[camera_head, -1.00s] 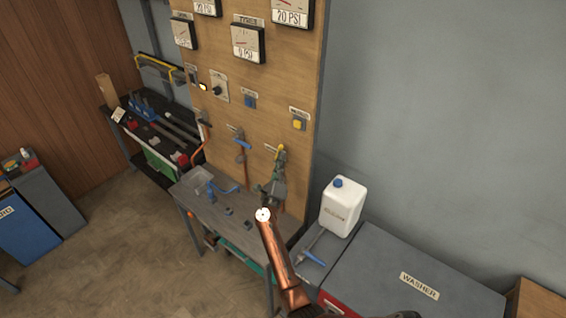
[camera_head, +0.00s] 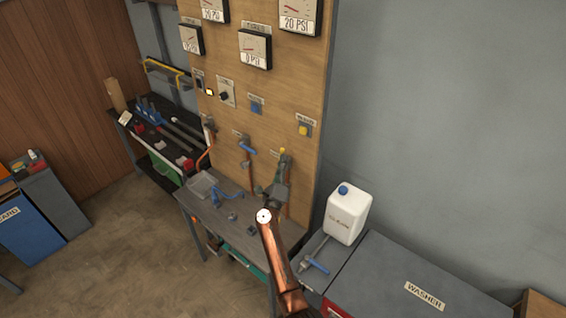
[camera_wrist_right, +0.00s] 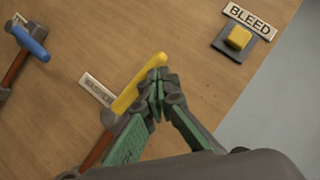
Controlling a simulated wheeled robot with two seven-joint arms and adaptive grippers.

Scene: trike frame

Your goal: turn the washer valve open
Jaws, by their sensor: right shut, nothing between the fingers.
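The washer valve has a yellow lever handle (camera_wrist_right: 138,85) on a grey body with a copper pipe below, on the wooden panel. Its label (camera_wrist_right: 97,89) is partly covered by the handle. The handle slants up and right from the body, roughly in line with the pipe. It also shows small in the head view (camera_head: 282,156). My right gripper (camera_wrist_right: 160,97) has green fingers, shut and empty, right beside the handle's right side near its outer end. I cannot tell whether they touch. In the head view my right gripper (camera_head: 276,190) is just below the handle. My left gripper is not in view.
A blue-handled valve (camera_wrist_right: 30,43) is to the left, and the yellow BLEED button (camera_wrist_right: 238,37) is at upper right. Below the panel is a grey bench (camera_head: 205,207) with small parts. A white jug (camera_head: 346,212) and the grey washer cabinet (camera_head: 390,275) stand to the right.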

